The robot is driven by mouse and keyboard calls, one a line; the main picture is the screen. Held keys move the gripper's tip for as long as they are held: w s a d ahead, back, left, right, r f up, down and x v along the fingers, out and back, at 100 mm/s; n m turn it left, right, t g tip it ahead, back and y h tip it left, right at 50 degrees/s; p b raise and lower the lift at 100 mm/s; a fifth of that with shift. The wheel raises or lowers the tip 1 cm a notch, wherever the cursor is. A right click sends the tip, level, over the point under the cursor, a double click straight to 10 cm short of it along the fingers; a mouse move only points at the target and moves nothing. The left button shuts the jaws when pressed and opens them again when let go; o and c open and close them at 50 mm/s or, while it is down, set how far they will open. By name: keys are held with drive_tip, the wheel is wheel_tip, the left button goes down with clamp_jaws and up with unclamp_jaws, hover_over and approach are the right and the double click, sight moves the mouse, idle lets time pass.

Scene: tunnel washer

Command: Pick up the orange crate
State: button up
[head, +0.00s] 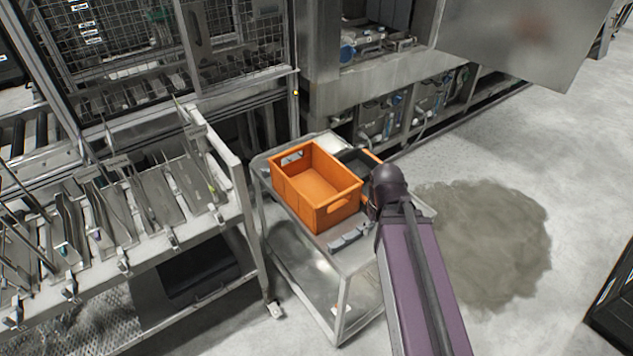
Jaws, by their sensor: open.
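The orange crate (337,207) stands upright on the top shelf of a metal cart, near the middle of the head view. It is open at the top, looks empty, and has hand slots in its end walls. My purple arm reaches up from the bottom, and its dark joint lies just right of the crate's near right corner. I cannot make out my gripper; its fingers do not show. Whether any part of my arm touches the crate cannot be told.
The metal cart (303,262) also bears small grey blocks (347,238) in front of the crate and a dark container behind it. A rack of metal tools (150,195) stands close on the left. Machinery lines the back. Open floor with a dark stain (490,240) is on the right.

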drive_tip(key=shift+w+a, duration=0.1)
drive_tip(key=shift+w, duration=0.25)
drive_tip(key=shift+w, duration=0.15)
drive_tip(key=r+n+p, duration=0.2)
drive_tip(key=n, duration=0.5)
hover_over(289, 181)
drive_tip(key=shift+w+f, duration=0.1)
drive_tip(key=shift+f, duration=0.05)
drive_tip(key=shift+f, duration=0.1)
wheel_tip(289, 181, down, 8)
drive_tip(key=b, duration=0.9)
drive_tip(key=shift+f, duration=0.2)
